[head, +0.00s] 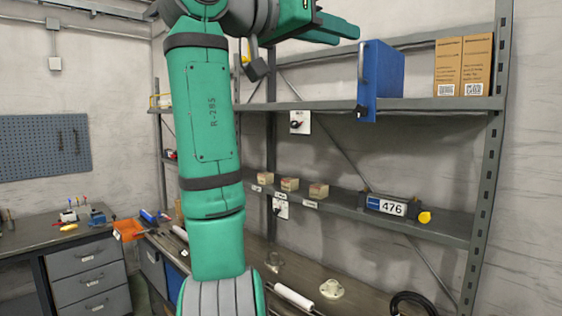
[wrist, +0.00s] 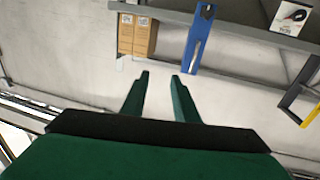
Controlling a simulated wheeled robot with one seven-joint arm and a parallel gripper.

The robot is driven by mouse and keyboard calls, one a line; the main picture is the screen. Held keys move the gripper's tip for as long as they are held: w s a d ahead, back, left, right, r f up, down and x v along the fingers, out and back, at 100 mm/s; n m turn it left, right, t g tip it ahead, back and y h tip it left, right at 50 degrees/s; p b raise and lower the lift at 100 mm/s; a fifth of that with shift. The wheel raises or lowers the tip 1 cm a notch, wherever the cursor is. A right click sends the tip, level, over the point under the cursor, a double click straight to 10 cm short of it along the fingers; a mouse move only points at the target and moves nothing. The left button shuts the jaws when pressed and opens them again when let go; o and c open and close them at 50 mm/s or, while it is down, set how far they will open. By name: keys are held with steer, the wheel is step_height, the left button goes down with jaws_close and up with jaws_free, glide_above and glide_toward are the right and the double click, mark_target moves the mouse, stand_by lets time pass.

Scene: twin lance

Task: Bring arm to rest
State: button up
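My green arm (head: 212,120) rises through the middle of the head view, bent at the top. My gripper (wrist: 160,76) shows in the wrist view with its two green fingers apart and nothing between them. In the head view the gripper (head: 338,30) is high up near the top edge, in front of the shelf rack and left of a blue upright case (head: 382,80). I cannot tell how far it is from the case. Part of the arm is cut off by the top of the picture.
A metal rack (head: 425,104) holds two cardboard boxes (head: 462,66), small boxes (head: 290,184) and a device marked 476 (head: 388,206). Below is a workbench (head: 350,275) with a white roll (head: 293,297) and black cable (head: 412,304). A drawer bench (head: 88,268) stands left.

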steer(key=w+a+f+n+t+y, duration=0.1)
steer(key=w+a+f+n+t, duration=0.1)
steer(key=w+f, duration=0.7)
steer(key=w+a+f+n+t+y, duration=0.1)
steer(key=w+f+n+y, duration=0.3)
steer(key=f, duration=1)
steer(key=w+a+f+n+t+h, duration=0.1)
steer(key=w+a+f+t, duration=0.1)
steer(key=w+f, duration=0.7)
steer(key=s+a+f+n+y, duration=0.1)
steer(key=s+f+n+y, duration=0.1)
steer(key=f, duration=1.1)
steer(key=s+a+f+n+t+y, duration=0.1)
steer(key=s+f+y, duration=0.1)
steer(key=f, duration=1.1)
steer(key=s+a+f+n+y, duration=0.1)
steer(key=s+a+f+n, duration=0.15)
steer(key=f, duration=1.05)
steer(key=s+f+y, duration=0.5)
steer(key=s+f, duration=1.8)
steer(key=s, duration=0.3)
steer(key=s+r+m, duration=0.1)
steer(key=s+r, duration=0.1)
steer(key=s, duration=1.4)
steer(key=s+r+m+g, duration=0.1)
steer(key=s+r, duration=0.2)
steer(key=s, duration=1.4)
steer(key=shift+y, duration=0.4)
